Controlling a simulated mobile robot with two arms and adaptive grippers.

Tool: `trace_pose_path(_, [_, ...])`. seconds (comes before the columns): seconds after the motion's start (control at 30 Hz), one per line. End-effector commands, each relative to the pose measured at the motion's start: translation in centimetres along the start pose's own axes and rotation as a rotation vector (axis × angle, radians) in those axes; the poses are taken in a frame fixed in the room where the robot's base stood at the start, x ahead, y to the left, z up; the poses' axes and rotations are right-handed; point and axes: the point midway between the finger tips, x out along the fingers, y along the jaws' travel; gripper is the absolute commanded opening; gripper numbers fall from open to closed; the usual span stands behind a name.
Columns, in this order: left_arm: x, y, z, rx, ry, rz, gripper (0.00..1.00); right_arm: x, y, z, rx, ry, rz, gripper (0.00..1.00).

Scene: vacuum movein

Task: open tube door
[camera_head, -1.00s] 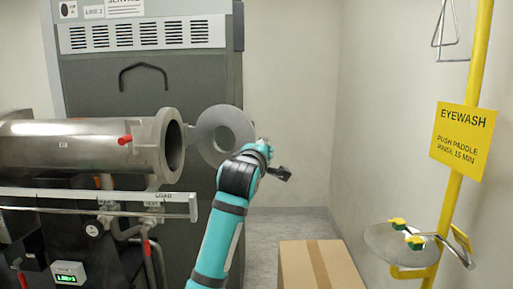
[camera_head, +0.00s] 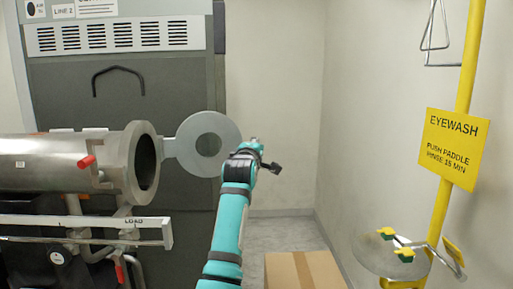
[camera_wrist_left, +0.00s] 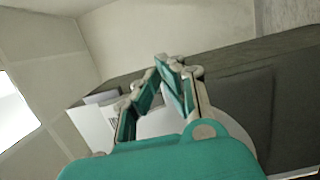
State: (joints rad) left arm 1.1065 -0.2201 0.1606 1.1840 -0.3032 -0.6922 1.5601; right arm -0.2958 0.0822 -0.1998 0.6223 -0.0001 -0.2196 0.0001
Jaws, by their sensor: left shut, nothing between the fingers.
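The metal tube (camera_head: 60,165) lies horizontally at the left, and its flanged end faces right with a dark open mouth (camera_head: 146,170). The tube door (camera_head: 184,142), a flat grey disc with a round centre, stands swung out to the right of the mouth on a plate at the flange. My left gripper (camera_head: 272,165) is just right of the door in the head view; I cannot tell whether it touches. In the left wrist view its fingers (camera_wrist_left: 163,68) are shut and empty, with a pale rounded surface partly hidden behind them. My right gripper is not in view.
A dark cabinet (camera_head: 150,85) with a handle stands behind the tube. A rail (camera_head: 90,230) runs below the tube. A cardboard box (camera_head: 300,270) is on the floor, and the yellow eyewash stand (camera_head: 443,215) is at the right. Clear floor lies beyond the box.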

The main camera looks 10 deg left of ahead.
Motion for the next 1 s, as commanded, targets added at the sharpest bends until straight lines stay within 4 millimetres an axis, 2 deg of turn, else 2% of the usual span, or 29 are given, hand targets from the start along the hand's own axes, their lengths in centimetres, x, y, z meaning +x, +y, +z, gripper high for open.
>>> trace_pose_path(0.23, [0.0, 0.0, 0.0, 0.000, -0.001, 0.000, 0.00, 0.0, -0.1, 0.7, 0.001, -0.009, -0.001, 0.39])
trace_pose_path(0.57, [-0.3, -0.1, 0.1, -0.002, -0.001, 0.000, 0.00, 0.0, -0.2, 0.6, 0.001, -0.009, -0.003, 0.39])
trace_pose_path(1.0, [-5.9, -0.1, 0.1, -0.003, -0.002, 0.001, 0.00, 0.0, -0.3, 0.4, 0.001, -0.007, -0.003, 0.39])
